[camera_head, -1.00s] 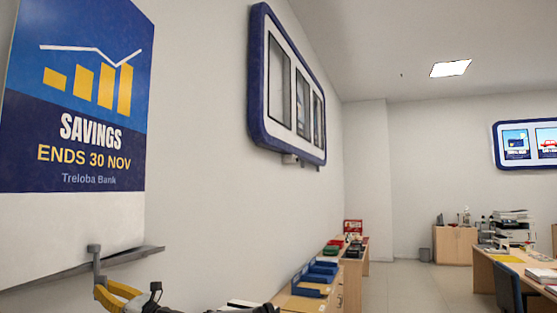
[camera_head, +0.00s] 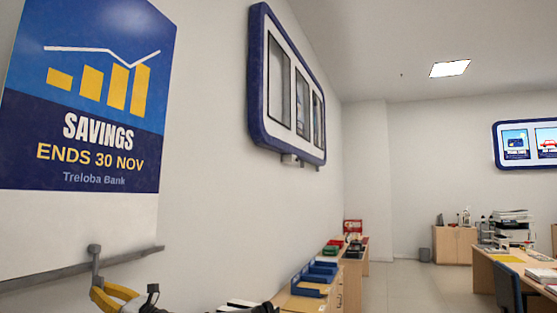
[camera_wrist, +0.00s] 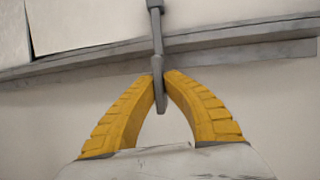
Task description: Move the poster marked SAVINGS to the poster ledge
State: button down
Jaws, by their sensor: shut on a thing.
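The poster marked SAVINGS (camera_head: 98,115) fills the left of the head view, upright against the wall, with its upper left cut off. Its white lower part reaches down to the grey poster ledge (camera_head: 130,257). My gripper (camera_head: 95,285) is just below the ledge, shut on a grey stem at the poster's lower edge. In the wrist view, both yellow fingertips (camera_wrist: 161,78) pinch this stem, which crosses in front of the ledge (camera_wrist: 235,38). White panel (camera_wrist: 90,20) shows above the ledge there. Whether the poster's bottom edge fully rests on the ledge, I cannot tell.
A blue-framed wall display (camera_head: 285,90) hangs to the right of the poster. Below it, a wooden counter (camera_head: 300,302) carries blue trays (camera_head: 315,278). The floor (camera_head: 410,285) is open between this counter and the desk (camera_head: 530,268) at right.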

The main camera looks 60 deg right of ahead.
jog(key=shift+a+f, duration=0.1)
jog(key=c, duration=1.5)
grip_release()
jog(key=shift+w, duration=0.1)
jog(key=shift+c, duration=0.2)
jog(key=o, duration=0.6)
jog(key=b+v, duration=0.2)
jog(key=v, duration=0.7)
